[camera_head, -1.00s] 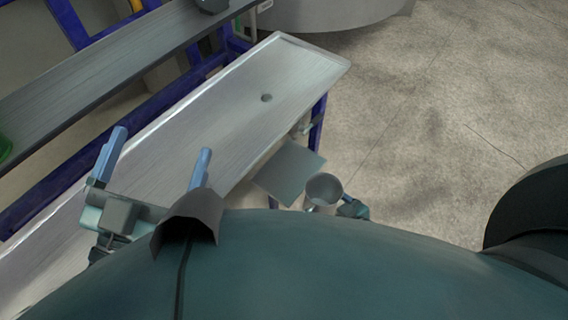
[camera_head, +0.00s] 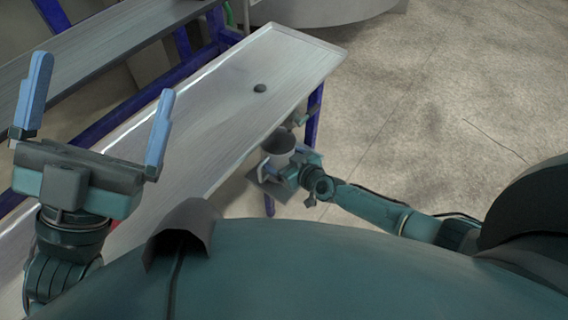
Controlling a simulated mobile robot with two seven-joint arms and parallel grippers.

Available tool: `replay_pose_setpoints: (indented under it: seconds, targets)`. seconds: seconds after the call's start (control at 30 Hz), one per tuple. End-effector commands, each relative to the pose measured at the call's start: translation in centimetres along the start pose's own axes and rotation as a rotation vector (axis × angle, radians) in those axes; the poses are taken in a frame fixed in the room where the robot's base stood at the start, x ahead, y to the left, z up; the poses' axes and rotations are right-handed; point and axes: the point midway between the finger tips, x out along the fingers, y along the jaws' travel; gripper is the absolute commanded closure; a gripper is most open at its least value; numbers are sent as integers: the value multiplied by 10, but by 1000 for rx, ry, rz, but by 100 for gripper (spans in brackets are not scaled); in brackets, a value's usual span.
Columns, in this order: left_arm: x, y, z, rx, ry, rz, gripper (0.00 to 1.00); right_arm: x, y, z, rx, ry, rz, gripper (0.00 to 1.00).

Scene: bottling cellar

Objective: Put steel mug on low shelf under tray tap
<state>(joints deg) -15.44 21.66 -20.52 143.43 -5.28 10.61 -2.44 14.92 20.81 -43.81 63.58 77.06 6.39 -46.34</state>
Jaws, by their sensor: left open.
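The steel mug (camera_head: 279,144) is upright beside the drip tray's front edge, its dark opening facing up. My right gripper (camera_head: 282,165) has its fingers around the mug, one blue finger showing at the mug's lower left. The low shelf (camera_head: 269,187), a small grey plate, shows below the mug and is partly hidden by mug and gripper. I cannot tell whether the mug touches it. The tray tap (camera_head: 302,117) is under the tray's edge, just up and right of the mug. My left gripper (camera_head: 103,80) is open and empty over the tray's left part.
The long metal tray (camera_head: 215,115) with a dark drain hole (camera_head: 260,88) is bare. Its blue frame leg (camera_head: 313,115) stands close to the tap. A grey upper shelf (camera_head: 95,55) runs behind the tray. The concrete floor (camera_head: 430,100) at right is clear.

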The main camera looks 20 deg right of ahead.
Motion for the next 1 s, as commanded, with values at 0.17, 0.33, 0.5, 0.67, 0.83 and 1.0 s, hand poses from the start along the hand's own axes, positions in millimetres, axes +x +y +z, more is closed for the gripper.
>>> replay_pose_setpoints:
  seconds: [0.17, 0.33, 0.5, 0.67, 0.83, 1.0]
  targets:
    - [2, -1, -6, 34, 55, 7, 0, 2, 0, 8, -1, -1, 1, 52]
    - [2, -2, -6, 32, 52, 6, 0, 1, 0, 7, -1, -1, 1, 52]
    - [2, -1, -6, 30, 48, 6, 0, 2, 0, 10, -1, -5, 1, 12]
    - [2, -1, -6, 29, 48, 6, 0, 2, 0, 10, -1, -5, 1, 0]
    - [2, -1, -6, 29, 48, 6, 0, 2, 0, 10, -1, -5, 1, 0]
    - [5, -3, -9, 30, 50, 6, 0, -4, 0, 7, 0, -5, 0, 0]
